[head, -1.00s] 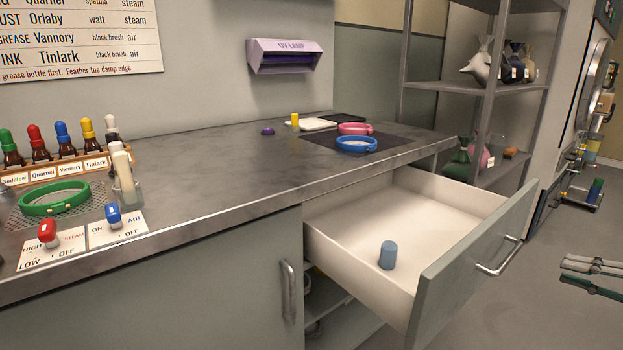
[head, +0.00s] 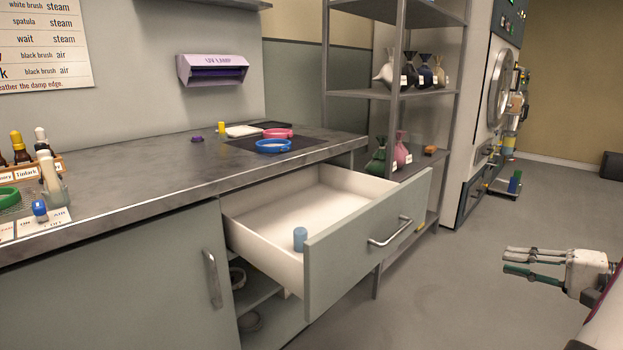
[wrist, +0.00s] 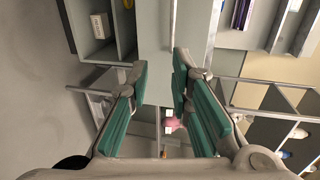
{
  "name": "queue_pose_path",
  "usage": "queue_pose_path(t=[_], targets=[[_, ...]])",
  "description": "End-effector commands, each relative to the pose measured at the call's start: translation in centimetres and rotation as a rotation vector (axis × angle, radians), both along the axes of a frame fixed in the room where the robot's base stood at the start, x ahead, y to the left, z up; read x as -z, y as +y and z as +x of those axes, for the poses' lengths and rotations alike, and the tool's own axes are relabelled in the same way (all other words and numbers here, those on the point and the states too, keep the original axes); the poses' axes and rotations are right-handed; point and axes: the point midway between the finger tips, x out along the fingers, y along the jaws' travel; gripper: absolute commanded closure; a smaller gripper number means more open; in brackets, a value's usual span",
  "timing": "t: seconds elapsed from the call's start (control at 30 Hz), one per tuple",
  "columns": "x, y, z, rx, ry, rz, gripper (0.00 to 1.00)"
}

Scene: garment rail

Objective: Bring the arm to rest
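My gripper (head: 520,262) is at the right of the head view, over open floor and to the right of the open drawer (head: 330,262). It also shows in the wrist view (wrist: 165,100), where its green-padded fingers stand apart with nothing between them. It is clear of the drawer, the counter and the shelf. Part of my arm shows at the lower right corner of the head view.
The drawer juts out from the counter (head: 160,170) with a blue cylinder (head: 300,239) standing inside. Blue (head: 273,146) and pink (head: 278,134) rings lie on the counter. A metal shelf (head: 395,100) holds several tied bags. The floor (head: 470,290) on the right is clear.

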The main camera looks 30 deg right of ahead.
Motion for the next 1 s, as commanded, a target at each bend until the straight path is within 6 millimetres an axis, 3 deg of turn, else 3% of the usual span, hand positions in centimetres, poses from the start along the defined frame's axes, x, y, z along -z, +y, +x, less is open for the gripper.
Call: queue_pose_path(t=[0.3,0.57,0.77,0.9,1.0], targets=[[-1.5,3.1,2.3,-0.09,0.047,0.003,0.8],[-3.5,8.4,5.3,-0.233,0.131,-0.003,0.8],[-5.6,15.2,7.6,-0.396,0.241,-0.027,0.8],[-7.3,22.5,8.3,-0.558,0.362,-0.079,0.8],[-8.2,28.0,7.6,-0.676,0.464,-0.142,0.8]])
